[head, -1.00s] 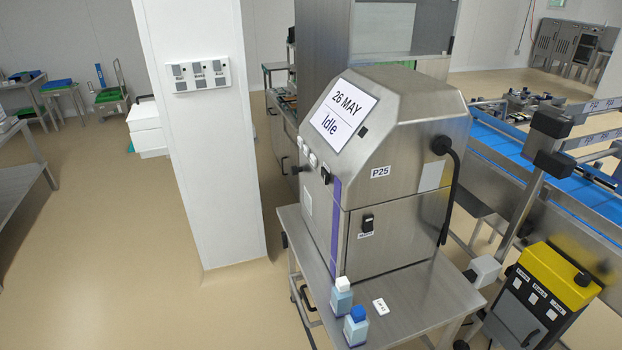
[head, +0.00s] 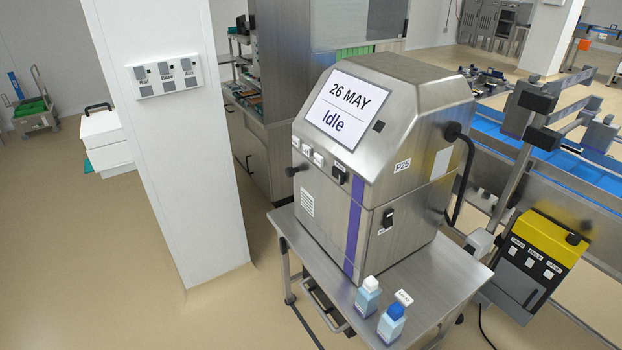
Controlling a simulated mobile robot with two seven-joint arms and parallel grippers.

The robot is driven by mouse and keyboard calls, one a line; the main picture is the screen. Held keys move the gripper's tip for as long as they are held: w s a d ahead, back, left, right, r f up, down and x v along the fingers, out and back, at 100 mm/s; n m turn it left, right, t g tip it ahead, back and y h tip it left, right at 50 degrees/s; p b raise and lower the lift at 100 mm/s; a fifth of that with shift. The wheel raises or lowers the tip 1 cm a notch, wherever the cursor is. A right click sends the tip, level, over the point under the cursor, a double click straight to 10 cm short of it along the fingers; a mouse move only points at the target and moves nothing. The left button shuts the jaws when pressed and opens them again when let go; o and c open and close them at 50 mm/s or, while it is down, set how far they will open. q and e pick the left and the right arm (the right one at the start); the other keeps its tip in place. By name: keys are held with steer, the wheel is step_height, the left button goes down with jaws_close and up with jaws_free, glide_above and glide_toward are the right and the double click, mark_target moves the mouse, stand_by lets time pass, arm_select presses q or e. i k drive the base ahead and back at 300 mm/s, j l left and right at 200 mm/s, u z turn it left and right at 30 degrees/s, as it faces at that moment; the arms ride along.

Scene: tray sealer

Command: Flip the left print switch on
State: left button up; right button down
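The steel coding machine (head: 400,120) labelled P25 stands on a steel table, and its screen (head: 346,107) reads "26 MAY Idle". A black switch (head: 340,174) sits on its front face, right of several small white buttons (head: 307,151). Another dark switch or latch (head: 388,217) with a small label is on the side door. The labels are too small to read, so I cannot tell which is the left print switch or its position. Neither of my grippers is in view.
A white pillar (head: 190,220) with a switch panel (head: 164,76) stands left of the machine. Two bottles (head: 368,295) (head: 391,323) stand on the table's front edge (head: 420,335). A yellow-topped control box (head: 545,240) and blue conveyor (head: 590,173) are at the right.

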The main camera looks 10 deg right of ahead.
mark_target(337, 174)
steer(key=i+j, duration=0.15)
steer(key=j, duration=0.25)
steer(key=i+j, duration=0.1)
steer(key=j, duration=0.3)
steer(key=i+j+z, duration=0.1)
steer(key=j, duration=0.3)
steer(key=i+j, duration=0.15)
steer(key=j, duration=0.3)
steer(key=i+j, duration=0.1)
steer(key=j, duration=0.3)
steer(key=i+z, duration=0.05)
